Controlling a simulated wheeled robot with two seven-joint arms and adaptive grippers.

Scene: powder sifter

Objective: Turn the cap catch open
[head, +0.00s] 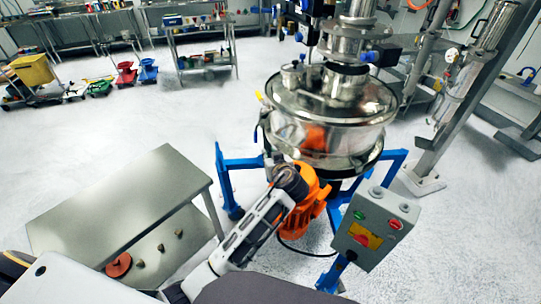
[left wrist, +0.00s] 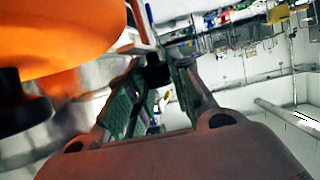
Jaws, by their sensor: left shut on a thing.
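The steel powder sifter (head: 330,105) stands at centre right in the head view on a blue frame (head: 240,163). My left gripper (head: 273,160) reaches up to the sifter's lower left side, beside the orange motor (head: 311,195). In the left wrist view my left gripper (left wrist: 156,80) has its two green-padded fingers closed on a small dark piece (left wrist: 158,75) between the tips. This piece looks like the cap catch, but its shape and position are unclear. The orange motor (left wrist: 60,35) fills the upper left there. My right gripper is not in view.
A grey control box (head: 375,228) with buttons stands close right of my left arm. A low steel table (head: 120,200) stands at left, with small pieces on its lower shelf. A steel column (head: 470,90) is at right. Open white floor lies at left behind the table.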

